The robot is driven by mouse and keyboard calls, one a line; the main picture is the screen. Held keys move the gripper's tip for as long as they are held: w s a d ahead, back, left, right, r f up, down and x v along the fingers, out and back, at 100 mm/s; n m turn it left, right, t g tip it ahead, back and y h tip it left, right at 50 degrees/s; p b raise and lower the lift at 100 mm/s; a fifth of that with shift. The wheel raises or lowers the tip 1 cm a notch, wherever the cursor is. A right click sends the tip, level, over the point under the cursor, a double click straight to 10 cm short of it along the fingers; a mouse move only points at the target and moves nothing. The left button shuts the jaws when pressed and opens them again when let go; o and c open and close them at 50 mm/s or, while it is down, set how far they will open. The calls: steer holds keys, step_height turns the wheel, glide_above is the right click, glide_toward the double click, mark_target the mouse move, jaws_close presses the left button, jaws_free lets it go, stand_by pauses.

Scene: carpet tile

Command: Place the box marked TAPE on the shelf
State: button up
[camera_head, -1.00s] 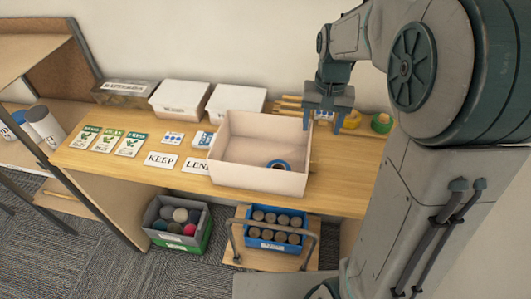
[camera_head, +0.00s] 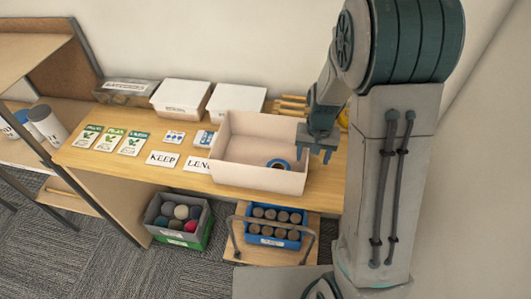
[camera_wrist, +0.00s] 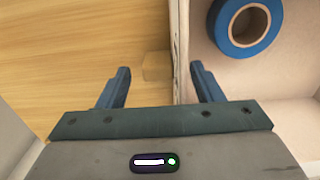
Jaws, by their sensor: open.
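A large open cream box (camera_head: 245,176) stands on the wooden table, with a blue tape roll (camera_head: 278,164) inside. No TAPE lettering is readable on it. My gripper (camera_head: 313,157) is open and empty at the box's right wall. In the wrist view my gripper (camera_wrist: 161,75) has one finger on each side of the wall's line (camera_wrist: 177,60); whether it touches cannot be told. The tape roll (camera_wrist: 243,24) lies at the upper right there. A wooden shelf unit (camera_head: 45,50) stands at the far left.
White lidded boxes (camera_head: 182,97) (camera_head: 236,101) and a clear bin (camera_head: 124,91) stand at the table's back. Cards (camera_head: 163,158) lie left of the cream box. Below are a grey-green crate (camera_head: 180,240) and a blue crate (camera_head: 272,240).

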steer(key=shift+f, duration=0.15)
jaws_close()
